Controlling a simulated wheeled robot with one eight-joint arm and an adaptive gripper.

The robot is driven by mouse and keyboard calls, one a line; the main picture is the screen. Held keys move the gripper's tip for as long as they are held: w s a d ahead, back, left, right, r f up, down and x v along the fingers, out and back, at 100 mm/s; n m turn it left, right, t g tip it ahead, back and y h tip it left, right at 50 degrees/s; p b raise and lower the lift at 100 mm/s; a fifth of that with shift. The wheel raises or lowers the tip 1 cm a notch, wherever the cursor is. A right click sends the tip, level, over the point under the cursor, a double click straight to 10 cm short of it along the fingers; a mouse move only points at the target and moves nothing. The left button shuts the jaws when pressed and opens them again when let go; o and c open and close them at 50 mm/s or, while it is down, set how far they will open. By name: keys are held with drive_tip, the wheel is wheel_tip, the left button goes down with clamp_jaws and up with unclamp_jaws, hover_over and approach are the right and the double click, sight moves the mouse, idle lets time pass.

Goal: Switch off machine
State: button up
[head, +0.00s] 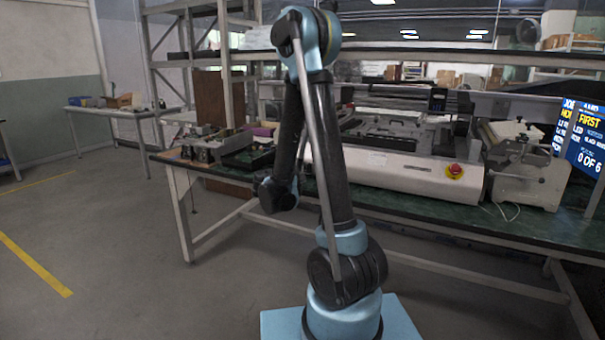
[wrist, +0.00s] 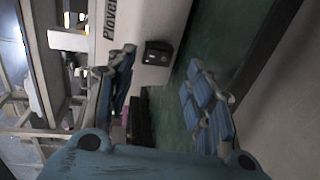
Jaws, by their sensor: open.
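The machine (head: 400,172) is a long white unit with a dark open top on the green table. In the wrist view, a white machine face (wrist: 150,20) carries sideways dark lettering and a small black switch-like part (wrist: 157,53). Whether that part is on or off cannot be told. My gripper (wrist: 162,62) is open and empty, its blue fingers wide apart. The black part appears between and beyond the fingertips, with no visible contact. In the head view my arm hides part of the machine; the gripper is not clear there.
The green table (head: 545,226) runs along the front, with small equipment (head: 205,150) at its left end. A beige device (head: 527,172) and a lit screen (head: 583,135) stand at the right. Metal shelving rises behind. The floor (head: 120,235) at the left is clear.

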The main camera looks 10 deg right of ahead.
sight(305, 170)
drive_tip(key=shift+x, duration=3.1)
